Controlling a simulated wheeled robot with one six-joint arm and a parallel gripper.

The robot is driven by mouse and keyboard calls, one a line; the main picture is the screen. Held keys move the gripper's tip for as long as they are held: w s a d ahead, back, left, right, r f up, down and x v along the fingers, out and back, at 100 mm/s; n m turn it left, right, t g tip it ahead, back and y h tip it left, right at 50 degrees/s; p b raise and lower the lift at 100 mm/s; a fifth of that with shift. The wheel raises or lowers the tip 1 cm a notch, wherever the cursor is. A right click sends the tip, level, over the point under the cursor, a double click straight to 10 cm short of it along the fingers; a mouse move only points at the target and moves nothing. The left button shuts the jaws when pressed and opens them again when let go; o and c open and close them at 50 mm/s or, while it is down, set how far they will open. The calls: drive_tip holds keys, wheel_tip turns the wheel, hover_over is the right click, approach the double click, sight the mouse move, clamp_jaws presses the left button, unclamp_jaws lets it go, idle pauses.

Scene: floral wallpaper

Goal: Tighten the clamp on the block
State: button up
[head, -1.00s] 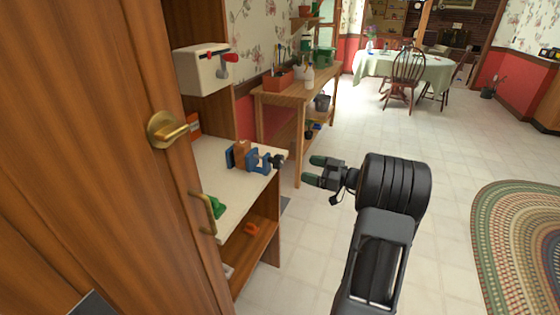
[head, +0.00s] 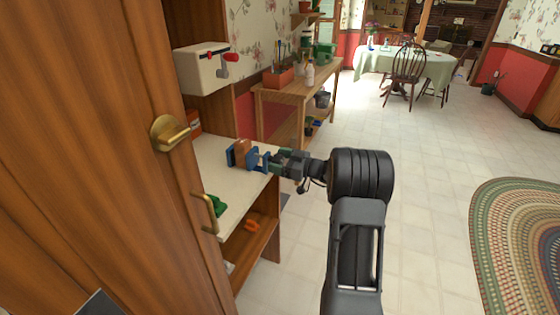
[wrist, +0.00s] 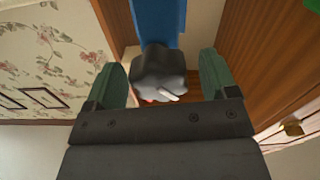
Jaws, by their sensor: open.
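The blue clamp (head: 252,159) stands on the pale worktop, with a brown wooden block (head: 241,150) between its jaws. In the wrist view the clamp's blue body (wrist: 157,22) is at the top, and its dark knob (wrist: 160,73) lies between my fingers. My gripper (head: 284,163) is at the right end of the clamp, at the knob. In the wrist view my gripper (wrist: 165,85) is open, with one green-tipped finger on each side of the knob and a gap showing on both sides. The block is hidden in the wrist view.
The pale worktop (head: 218,165) has a green object (head: 216,206) near its front edge. A wooden door with a brass handle (head: 171,133) stands close on the left. A wooden potting bench (head: 300,92) stands behind.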

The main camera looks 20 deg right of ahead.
drive_tip(key=c, duration=0.9)
drive_tip(key=shift+f+m+b, duration=0.15)
drive_tip(key=shift+m+b, duration=0.15)
drive_tip(key=shift+b, duration=0.25)
